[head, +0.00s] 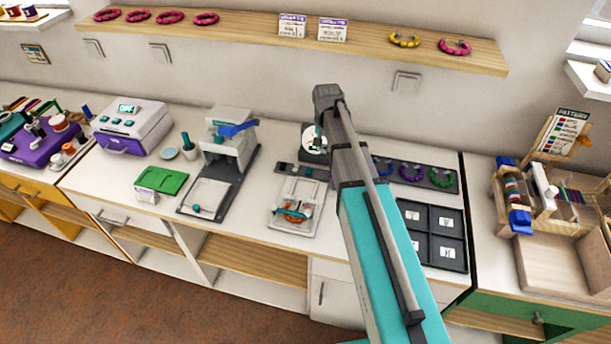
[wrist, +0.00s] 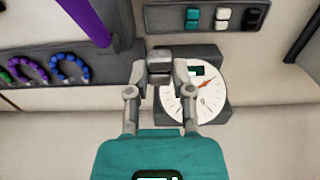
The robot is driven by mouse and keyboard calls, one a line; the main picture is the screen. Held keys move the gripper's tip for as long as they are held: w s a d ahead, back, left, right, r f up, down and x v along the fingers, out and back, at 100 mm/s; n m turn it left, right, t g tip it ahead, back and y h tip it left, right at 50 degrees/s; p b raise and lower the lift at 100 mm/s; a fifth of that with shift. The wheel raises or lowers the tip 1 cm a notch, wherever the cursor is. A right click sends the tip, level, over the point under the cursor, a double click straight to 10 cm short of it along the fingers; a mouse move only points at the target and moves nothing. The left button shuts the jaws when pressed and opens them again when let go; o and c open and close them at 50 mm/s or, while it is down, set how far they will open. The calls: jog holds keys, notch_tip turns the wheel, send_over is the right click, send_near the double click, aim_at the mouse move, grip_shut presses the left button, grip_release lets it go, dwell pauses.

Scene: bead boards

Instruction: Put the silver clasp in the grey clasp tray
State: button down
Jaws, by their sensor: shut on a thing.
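In the wrist view my gripper (wrist: 159,76) is shut on a small grey block, the silver clasp (wrist: 160,57), held between its fingertips. The dial scale (wrist: 207,97) lies below and just beside it; any gap to the scale is hard to judge. A shallow grey tray (wrist: 176,19) with teal, white and black pieces in slots shows at the top; I take it for the grey clasp tray. The clasp is apart from this tray. In the head view the tray (head: 285,168) lies in front of the scale (head: 312,143). My arm hides the gripper and clasp there.
A dark tray with bracelets (head: 435,178) and a compartment tray (head: 437,220) stand to the right. A pale tray (head: 306,190) with a fitting lies in front, and a press (head: 226,140) stands to the left. A shelf (head: 230,27) runs above.

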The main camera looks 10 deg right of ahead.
jog(key=shift+w+f+b, duration=0.2)
jog(key=shift+f+b, duration=0.25)
jog(key=shift+f, duration=0.3)
jog(key=shift+w+f+b, duration=0.15)
jog(key=shift+f+b, duration=0.3)
jog(key=shift+f, duration=0.25)
jog(key=shift+d+f, duration=0.1)
jog(key=b, duration=0.6)
send_over(323, 175)
notch_tip(323, 175, down, 6)
jog(key=shift+f+b, duration=1.9)
jog(key=shift+b, duration=0.15)
jog(key=shift+f, duration=0.1)
jog(key=c, duration=0.5)
grip_release()
jog(key=shift+s, duration=0.1)
